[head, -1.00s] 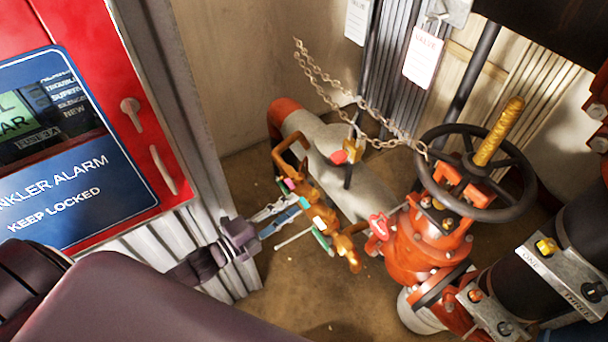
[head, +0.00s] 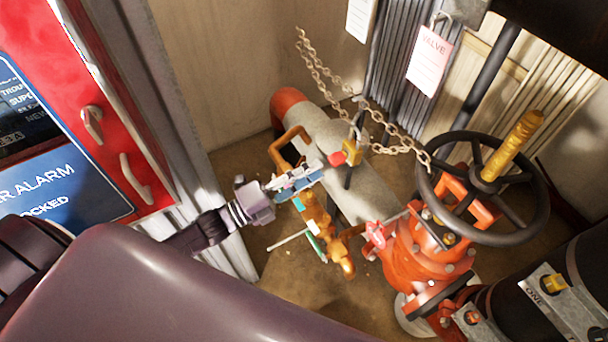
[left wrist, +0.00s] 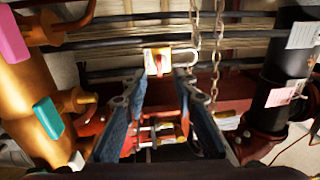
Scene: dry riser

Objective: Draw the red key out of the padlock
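The brass padlock (head: 350,153) hangs on the chain (head: 320,75) above a grey pipe, beside the black-handwheel valve. The red key (head: 337,158) sticks out of its left side, toward my gripper. My left gripper (head: 314,172) reaches in from the left with its tips just short of the key. In the left wrist view, the padlock (left wrist: 150,58) with the red key (left wrist: 158,66) shows ahead, between the two blue-padded fingers. The fingers are apart and nothing is between them; this left gripper (left wrist: 159,77) is open. My right gripper is not in view.
Brass pipework (head: 318,215) with coloured tags lies just below and beside my left gripper. The black handwheel (head: 482,190) and orange valve body (head: 425,248) stand to the right. A red alarm panel (head: 140,130) is at the left. Bare floor shows lower centre.

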